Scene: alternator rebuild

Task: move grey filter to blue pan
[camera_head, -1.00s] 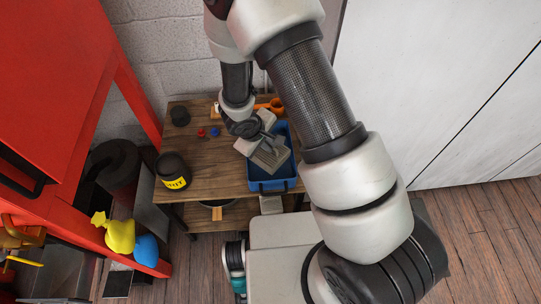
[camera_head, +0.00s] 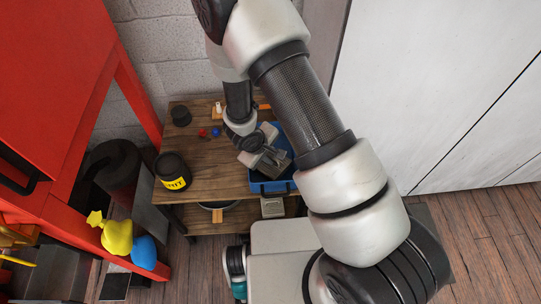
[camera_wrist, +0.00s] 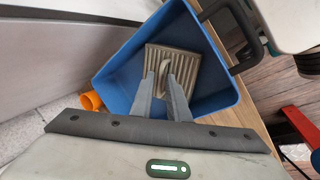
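The grey filter (camera_wrist: 186,66) is a square ribbed plate with a raised handle. In the wrist view it is inside the outline of the blue pan (camera_wrist: 218,92), with blue showing around it. I cannot tell whether it rests on the pan floor. My gripper (camera_wrist: 162,76) points down into the pan, its two fingertips on either side of the handle. A gap shows between the fingers, but whether they press on the handle is unclear. In the head view my gripper (camera_head: 265,161) is over the blue pan (camera_head: 272,187) and partly hides the filter (camera_head: 279,166).
The pan stands at the right end of a wooden table (camera_head: 205,182). A black jar with a yellow label (camera_head: 173,171), a black cup (camera_head: 181,116) and small red and blue pieces stand to the left. An orange item (camera_wrist: 91,101) lies beside the pan. White panels rise at the right.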

